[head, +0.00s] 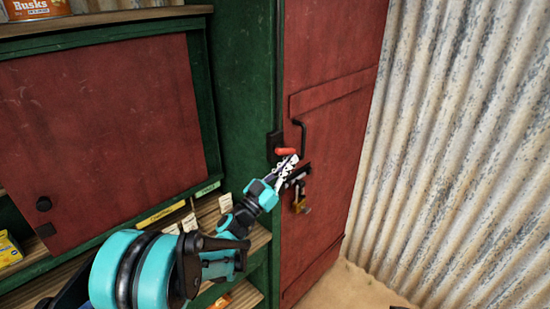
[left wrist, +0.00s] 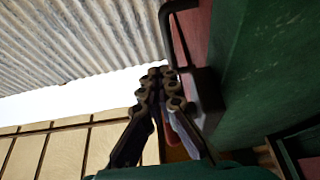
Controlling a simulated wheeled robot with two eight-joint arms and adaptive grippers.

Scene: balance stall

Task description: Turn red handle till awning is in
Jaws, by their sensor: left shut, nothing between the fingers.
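The red handle (head: 286,151) is a short red grip on a dark mount (head: 274,145), fixed to the green post beside the red door. My left gripper (head: 296,159) is shut and empty, its fingertips just below and right of the red grip in the head view. I cannot tell whether they touch it. In the left wrist view the closed fingertips (left wrist: 162,74) come together beside a dark bracket. The awning cannot be identified in either view. My right gripper is not in view.
The red door (head: 335,150) has a black pull handle (head: 300,138) and a brass padlock (head: 301,206) close to the gripper. Shelves (head: 240,225) with small price cards lie left of the post. A corrugated metal wall (head: 460,150) stands at right. Sandy ground (head: 350,290) is clear.

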